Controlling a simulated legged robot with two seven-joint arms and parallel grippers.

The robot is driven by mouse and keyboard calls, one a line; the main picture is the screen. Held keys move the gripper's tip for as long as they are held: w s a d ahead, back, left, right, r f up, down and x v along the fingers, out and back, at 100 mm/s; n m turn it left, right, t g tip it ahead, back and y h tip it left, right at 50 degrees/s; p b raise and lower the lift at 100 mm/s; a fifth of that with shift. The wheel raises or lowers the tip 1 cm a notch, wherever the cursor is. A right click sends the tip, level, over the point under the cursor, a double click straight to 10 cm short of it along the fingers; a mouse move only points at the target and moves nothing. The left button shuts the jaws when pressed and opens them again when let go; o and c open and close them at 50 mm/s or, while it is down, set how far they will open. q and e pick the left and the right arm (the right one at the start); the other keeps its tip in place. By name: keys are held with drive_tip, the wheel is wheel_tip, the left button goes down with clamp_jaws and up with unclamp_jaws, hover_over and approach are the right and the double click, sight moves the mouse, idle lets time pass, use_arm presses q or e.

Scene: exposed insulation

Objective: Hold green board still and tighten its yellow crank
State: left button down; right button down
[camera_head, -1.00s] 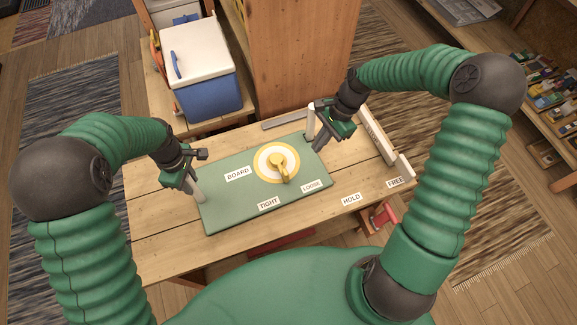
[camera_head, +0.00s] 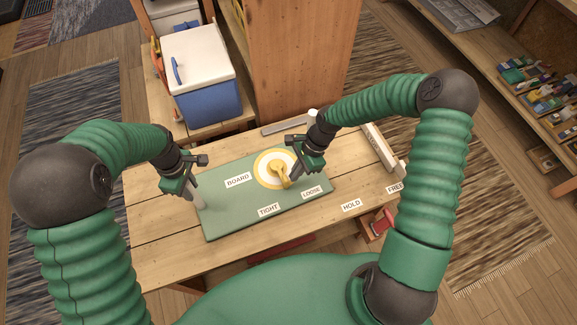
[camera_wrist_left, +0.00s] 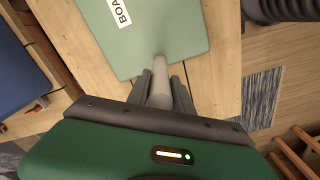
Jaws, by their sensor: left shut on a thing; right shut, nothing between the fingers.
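The green board (camera_head: 225,211) lies flat on the wooden table, with labels BOARD, TIGHT and LOOSE. Its yellow crank (camera_head: 279,170) sits on a white disc with a yellow ring, the arm pointing down and slightly right, between the TIGHT and LOOSE labels. My left gripper (camera_head: 194,192) is shut on the pale post (camera_head: 199,201) at the board's left edge; the post (camera_wrist_left: 159,66) also shows in the left wrist view. My right gripper (camera_head: 296,175) is shut and empty, close at the right of the crank's arm; whether it touches cannot be told.
A blue cooler with a white lid (camera_head: 205,85) stands behind the table. A tall wooden panel (camera_head: 295,60) rises at the back. HOLD and FREE labels (camera_head: 351,205) and a pale rail (camera_head: 380,150) lie at the right. The table's front left is clear.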

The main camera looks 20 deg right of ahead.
sight(286, 180)
drive_tip(key=shift+a, duration=0.2)
idle(0.3)
drive_tip(key=shift+s+a+m+t, duration=0.35)
drive_tip(key=shift+a+m, duration=0.3)
drive_tip(key=shift+m, duration=0.35)
drive_tip(key=shift+a+m+t, duration=0.45)
drive_tip(key=shift+a+m, duration=0.4)
drive_tip(key=shift+m, duration=0.25)
drive_tip(key=shift+w+a, duration=0.1)
drive_tip(key=shift+a, duration=1.6)
drive_tip(key=shift+d, duration=0.1)
